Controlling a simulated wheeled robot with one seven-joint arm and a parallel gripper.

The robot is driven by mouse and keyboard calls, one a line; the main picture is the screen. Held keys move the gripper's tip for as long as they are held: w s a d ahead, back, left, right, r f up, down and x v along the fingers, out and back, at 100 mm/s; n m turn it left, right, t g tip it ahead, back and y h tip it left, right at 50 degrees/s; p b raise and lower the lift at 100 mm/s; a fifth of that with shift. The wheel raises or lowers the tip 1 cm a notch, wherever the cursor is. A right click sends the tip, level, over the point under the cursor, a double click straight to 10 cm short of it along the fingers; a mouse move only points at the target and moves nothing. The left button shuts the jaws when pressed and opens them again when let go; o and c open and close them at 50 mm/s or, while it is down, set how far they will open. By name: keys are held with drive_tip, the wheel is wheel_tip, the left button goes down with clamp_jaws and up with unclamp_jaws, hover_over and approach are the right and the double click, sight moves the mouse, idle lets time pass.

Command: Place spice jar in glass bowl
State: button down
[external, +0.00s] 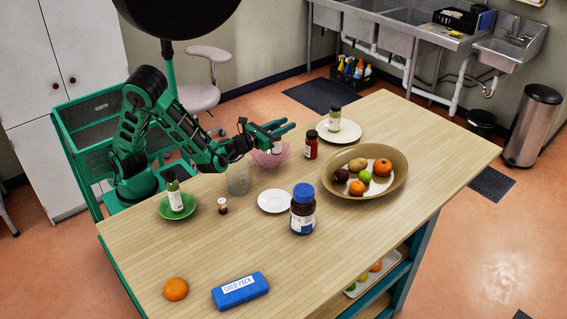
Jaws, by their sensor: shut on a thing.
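A translucent pink glass bowl (268,160) stands on the table near its back edge. My gripper (282,129) is directly above it, reaching in from the left. It is shut on a jar, taken to be the spice jar (277,147); only a pale label part shows below the fingers. The jar is upright, over or inside the bowl; I cannot tell whether it touches the bottom. The fingers hide its top and the bowl's far rim.
A clear container (238,180) and white saucer (274,201) stand in front of the bowl. A red jar (311,147) is close to its right. A green bowl (177,208) with a bottle is left; a fruit bowl (398,180) is right. The front right tabletop is clear.

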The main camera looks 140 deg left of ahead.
sight(273, 129)
drive_tip(key=shift+s+f, duration=0.1)
drive_tip(key=shift+f, duration=0.55)
drive_tip(key=c, duration=1.4)
unclamp_jaws()
drive_tip(key=shift+d+f, duration=0.1)
drive_tip(key=shift+f, duration=0.1)
drive_tip(key=shift+o, duration=0.2)
drive_tip(key=shift+r, duration=0.1)
drive_tip(key=shift+w+r, duration=0.25)
drive_tip(key=shift+r, duration=0.25)
drive_tip(key=d, duration=0.5)
drive_tip(key=shift+s+r, duration=0.1)
wheel_tip(273, 129, up, 7)
drive_tip(key=shift+a+r, duration=0.1)
drive_tip(key=shift+r, duration=0.05)
